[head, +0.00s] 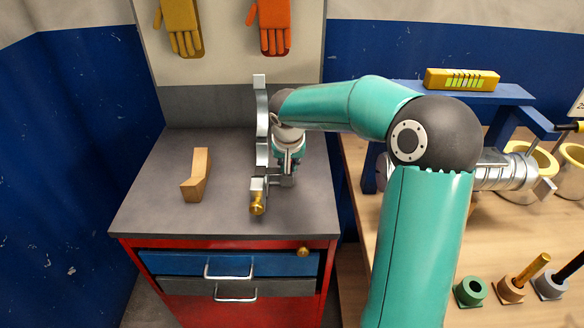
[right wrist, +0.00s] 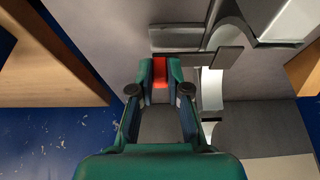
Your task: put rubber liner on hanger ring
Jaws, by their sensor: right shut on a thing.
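My right gripper (head: 287,168) is over the grey cabinet top; in the right wrist view (right wrist: 160,72) its fingers are closed around a small red piece (right wrist: 160,78). A dark strip (right wrist: 228,57) lies across just beyond the fingertips; it may be the rubber liner, and I cannot tell whether it joins the red piece. The silver curved hanger ring (head: 262,118) stands upright on the cabinet, just left of my right wrist, partly hidden by it. A pale curved part of it shows in the right wrist view (right wrist: 268,20). My left gripper is not in view.
A wooden angled block (head: 196,176) stands on the cabinet top (head: 150,215) at left. A gold-ended clamp (head: 257,203) is near the front edge. The bench at right holds silver duct (head: 505,172), cream rings (head: 570,165) and several small fittings. A yellow level (head: 462,79) lies on a blue shelf.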

